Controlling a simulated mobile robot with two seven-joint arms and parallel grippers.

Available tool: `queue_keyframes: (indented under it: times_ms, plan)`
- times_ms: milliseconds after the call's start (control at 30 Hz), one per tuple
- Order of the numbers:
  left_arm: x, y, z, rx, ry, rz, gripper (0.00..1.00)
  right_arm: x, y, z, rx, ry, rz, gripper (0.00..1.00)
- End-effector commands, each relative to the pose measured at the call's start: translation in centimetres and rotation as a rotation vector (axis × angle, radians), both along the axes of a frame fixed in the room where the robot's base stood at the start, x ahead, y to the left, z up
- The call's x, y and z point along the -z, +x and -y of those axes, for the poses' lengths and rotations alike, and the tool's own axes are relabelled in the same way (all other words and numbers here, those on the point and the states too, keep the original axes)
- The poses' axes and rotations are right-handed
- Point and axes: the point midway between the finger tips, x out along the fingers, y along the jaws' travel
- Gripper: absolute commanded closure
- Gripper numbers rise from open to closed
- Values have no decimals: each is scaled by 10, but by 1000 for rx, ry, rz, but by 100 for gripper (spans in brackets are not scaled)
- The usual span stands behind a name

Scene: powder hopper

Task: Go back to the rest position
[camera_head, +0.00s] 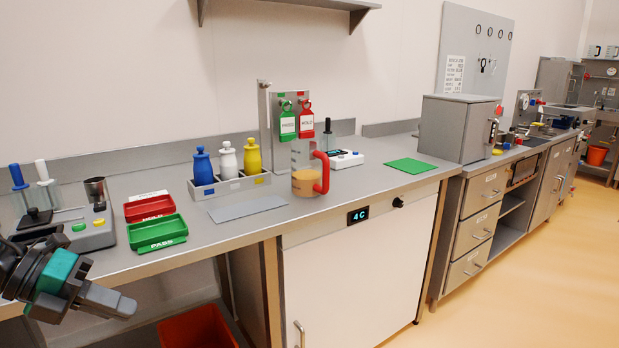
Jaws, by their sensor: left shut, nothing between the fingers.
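My left gripper (119,304) is at the lower left, in front of the counter's front edge. Its fingers are shut and nothing shows between them. It is apart from the green PASS tray (157,233) and the red tray (150,207), which lie above and to the right of it in the picture. My right gripper is not in view.
The floor at right is clear.

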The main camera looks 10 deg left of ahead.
Motion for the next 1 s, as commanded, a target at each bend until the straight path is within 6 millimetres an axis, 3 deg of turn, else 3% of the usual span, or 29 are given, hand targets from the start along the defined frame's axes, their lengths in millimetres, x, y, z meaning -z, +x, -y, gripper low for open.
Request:
queue_keyframes:
  times_ms: [333,567,800,1000]
  plan:
    - [69,-4,3,-617,-602,-87,100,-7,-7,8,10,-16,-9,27]
    - [133,-28,17,-1053,-909,-266,100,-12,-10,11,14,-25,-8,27]
    - [198,-69,70,-1475,-1154,-572,100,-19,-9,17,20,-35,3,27]
    - [227,-98,127,-1701,-1263,-831,100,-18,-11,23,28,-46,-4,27]
